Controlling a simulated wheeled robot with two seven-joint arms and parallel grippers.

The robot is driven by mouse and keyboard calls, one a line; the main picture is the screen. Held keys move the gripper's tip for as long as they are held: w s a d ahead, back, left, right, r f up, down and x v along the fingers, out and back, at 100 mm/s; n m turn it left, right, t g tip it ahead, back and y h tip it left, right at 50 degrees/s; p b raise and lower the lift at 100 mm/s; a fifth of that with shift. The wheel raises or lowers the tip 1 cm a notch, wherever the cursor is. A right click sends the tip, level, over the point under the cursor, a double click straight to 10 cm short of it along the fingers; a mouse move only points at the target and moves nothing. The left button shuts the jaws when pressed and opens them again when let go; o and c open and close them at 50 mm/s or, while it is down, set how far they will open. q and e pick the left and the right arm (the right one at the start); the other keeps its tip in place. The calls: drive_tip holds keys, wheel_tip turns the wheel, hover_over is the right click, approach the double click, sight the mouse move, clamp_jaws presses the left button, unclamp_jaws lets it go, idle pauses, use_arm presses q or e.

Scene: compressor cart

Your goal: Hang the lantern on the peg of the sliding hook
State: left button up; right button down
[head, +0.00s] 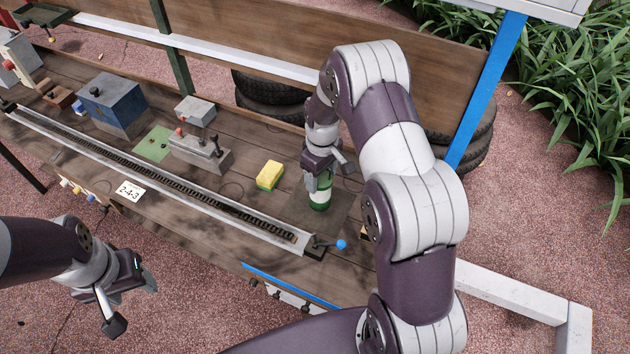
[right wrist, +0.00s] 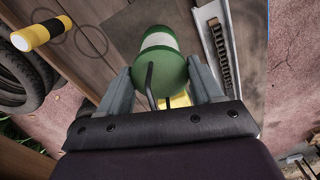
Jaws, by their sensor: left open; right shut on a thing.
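A green cylinder with a white band, which I take to be the lantern (head: 320,197), is upright over the right part of the wooden cart top. My right gripper (head: 323,176) is above it and shut on it. In the right wrist view the lantern (right wrist: 160,63) sits between the two fingers, with a dark thin handle near them. I cannot tell whether its base touches the wood. My left gripper (head: 132,298) is open and empty, in front of the cart at lower left. I cannot clearly make out the sliding hook or its peg.
A long chain rail (head: 170,180) runs along the cart's front edge, with a blue-ball lever (head: 341,244) at its right end. A yellow sponge (head: 270,175), a grey lever block (head: 200,153) and a blue box (head: 112,105) stand behind it. A yellow-black cylinder (right wrist: 40,32) lies near the lantern.

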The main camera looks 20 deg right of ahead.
drive_tip(key=f, duration=0.1)
drive_tip(key=w+f+p, duration=0.1)
drive_tip(key=f, duration=0.1)
drive_tip(key=f+p, duration=0.1)
drive_tip(key=shift+w+a+f, duration=0.25)
drive_tip(key=shift+w+a, duration=0.1)
drive_tip(key=shift+a, duration=0.05)
drive_tip(key=shift+w+f, duration=0.15)
drive_tip(key=shift+f, duration=0.05)
drive_tip(key=shift+f+b, duration=0.4)
drive_tip(key=shift+b, duration=0.1)
drive_tip(key=shift+c, duration=0.8)
unclamp_jaws()
